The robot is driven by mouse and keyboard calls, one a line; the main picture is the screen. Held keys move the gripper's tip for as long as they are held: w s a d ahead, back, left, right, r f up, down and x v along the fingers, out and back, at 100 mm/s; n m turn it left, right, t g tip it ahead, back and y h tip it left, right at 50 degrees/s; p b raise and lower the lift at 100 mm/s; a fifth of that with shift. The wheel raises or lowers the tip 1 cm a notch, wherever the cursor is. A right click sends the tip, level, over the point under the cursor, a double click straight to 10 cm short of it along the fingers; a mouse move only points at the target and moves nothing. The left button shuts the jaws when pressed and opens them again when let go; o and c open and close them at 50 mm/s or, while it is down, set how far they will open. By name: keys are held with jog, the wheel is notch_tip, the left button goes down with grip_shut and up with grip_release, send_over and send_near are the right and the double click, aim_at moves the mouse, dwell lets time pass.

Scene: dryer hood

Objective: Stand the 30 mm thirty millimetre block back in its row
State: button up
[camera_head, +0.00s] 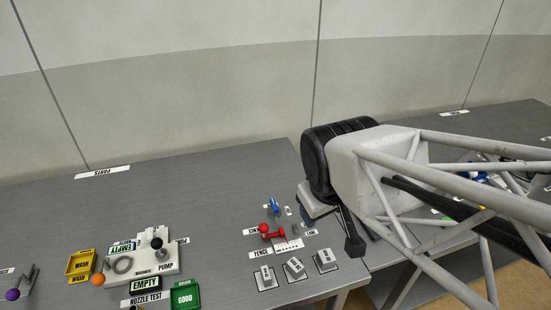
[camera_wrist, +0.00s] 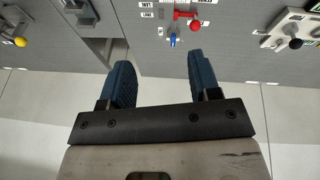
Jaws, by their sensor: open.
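Three grey blocks stand in a row at the front edge of the table in the camera_head view: a left block (camera_head: 265,277), a middle block (camera_head: 295,267) and a right block (camera_head: 325,260). The left and right ones sit in outlined places. The middle one looks turned or tilted against the others. Their labels are too small to read, so I cannot tell which is the 30 mm block.
Left are a white pump plate (camera_head: 150,262), a yellow WASH bin (camera_head: 80,264) and a green bin (camera_head: 185,296). A gap separates the tables right of the row.

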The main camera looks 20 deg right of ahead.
jog(key=shift+s+a+r+m+g+y, duration=0.25)
jog(key=shift+s+a+r+m, duration=0.1)
jog(key=shift+a+r+m, duration=0.2)
jog(key=shift+s+a+r+m+g+y, duration=0.3)
jog(key=shift+a+r+m, duration=0.1)
jog(key=shift+a+m, duration=0.2)
dwell(0.6)
